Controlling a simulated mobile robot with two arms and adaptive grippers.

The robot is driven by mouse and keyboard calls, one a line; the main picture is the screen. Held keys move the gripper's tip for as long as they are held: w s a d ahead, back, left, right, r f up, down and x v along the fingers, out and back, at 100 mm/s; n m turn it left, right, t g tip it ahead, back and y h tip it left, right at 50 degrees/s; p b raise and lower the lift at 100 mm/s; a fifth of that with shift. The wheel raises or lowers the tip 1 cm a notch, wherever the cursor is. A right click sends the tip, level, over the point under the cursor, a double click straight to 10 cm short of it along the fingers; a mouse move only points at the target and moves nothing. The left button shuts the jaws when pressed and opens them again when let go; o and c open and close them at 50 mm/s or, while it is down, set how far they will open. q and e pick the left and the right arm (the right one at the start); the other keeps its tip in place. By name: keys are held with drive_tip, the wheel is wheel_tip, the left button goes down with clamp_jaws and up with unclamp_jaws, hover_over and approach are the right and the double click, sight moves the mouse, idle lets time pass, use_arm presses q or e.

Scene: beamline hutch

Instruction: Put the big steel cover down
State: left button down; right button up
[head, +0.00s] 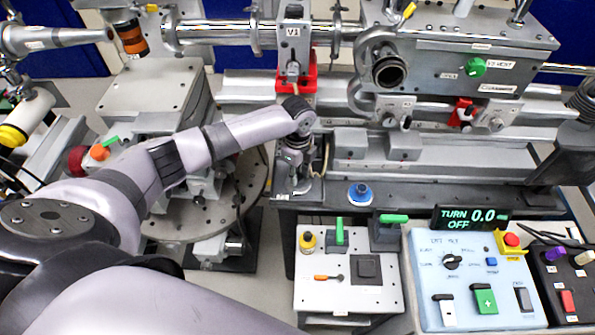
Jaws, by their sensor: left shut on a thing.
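My left arm reaches in from the left, and its gripper (291,184) points down at the front edge of the beamline bench. The gripper is shut on a grey metal piece, which I take for the big steel cover; the fingers and wrist hide most of it, so its full shape and whether it touches anything below cannot be told. My right gripper is not in view.
A blue-topped knob (360,194) is close on the right. The control box (470,270) stands farther right. A round perforated plate (248,190) lies left.

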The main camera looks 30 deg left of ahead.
use_arm(q)
drive_tip(key=c, duration=1.8)
unclamp_jaws()
drive_tip(key=o, duration=0.5)
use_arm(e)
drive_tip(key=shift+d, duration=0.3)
use_arm(q)
drive_tip(key=shift+r+b, duration=1.3)
drive_tip(key=shift+r, duration=4.75)
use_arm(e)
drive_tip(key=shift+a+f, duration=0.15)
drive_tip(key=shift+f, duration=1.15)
